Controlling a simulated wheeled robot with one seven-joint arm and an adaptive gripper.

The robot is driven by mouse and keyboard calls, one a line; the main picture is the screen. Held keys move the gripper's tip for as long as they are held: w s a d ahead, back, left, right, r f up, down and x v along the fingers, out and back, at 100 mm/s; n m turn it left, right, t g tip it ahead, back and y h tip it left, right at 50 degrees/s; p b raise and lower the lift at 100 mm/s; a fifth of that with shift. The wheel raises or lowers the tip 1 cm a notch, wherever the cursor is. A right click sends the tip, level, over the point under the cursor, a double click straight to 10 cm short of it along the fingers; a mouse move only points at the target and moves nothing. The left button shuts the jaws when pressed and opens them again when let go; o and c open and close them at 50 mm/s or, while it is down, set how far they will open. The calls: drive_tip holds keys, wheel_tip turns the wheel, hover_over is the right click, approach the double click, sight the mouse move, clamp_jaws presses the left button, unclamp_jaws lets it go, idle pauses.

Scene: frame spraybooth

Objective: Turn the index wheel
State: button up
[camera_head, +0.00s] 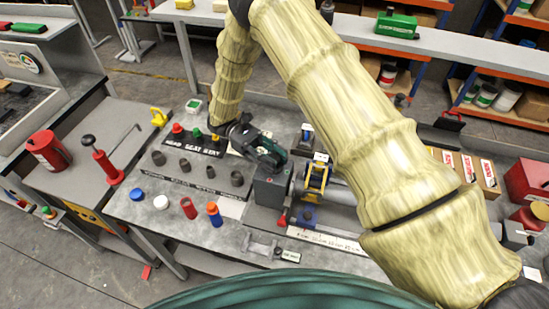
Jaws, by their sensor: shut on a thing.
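My gripper (269,154), dark with green parts, reaches down to the upper back edge of a grey block (270,188) on the bench. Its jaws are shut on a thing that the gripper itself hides. I cannot clearly make out the index wheel. A yellow wheel-like part (316,180) stands upright just right of the grey block, apart from my gripper. A small red-tipped lever (282,219) is at the block's front.
Left of the block are dark cups (184,164), coloured knobs on a lettered strip (196,139), and blue, white, red and orange pieces (188,208). A red pump (103,163) and red can (47,150) stand further left. Boxes (466,172) are at right, behind my arm.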

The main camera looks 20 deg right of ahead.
sight(274, 157)
idle(0.4)
drive_tip(key=o, duration=1)
drive_tip(key=shift+s, duration=0.1)
drive_tip(key=shift+r, duration=0.1)
drive_tip(key=shift+r, duration=4.95)
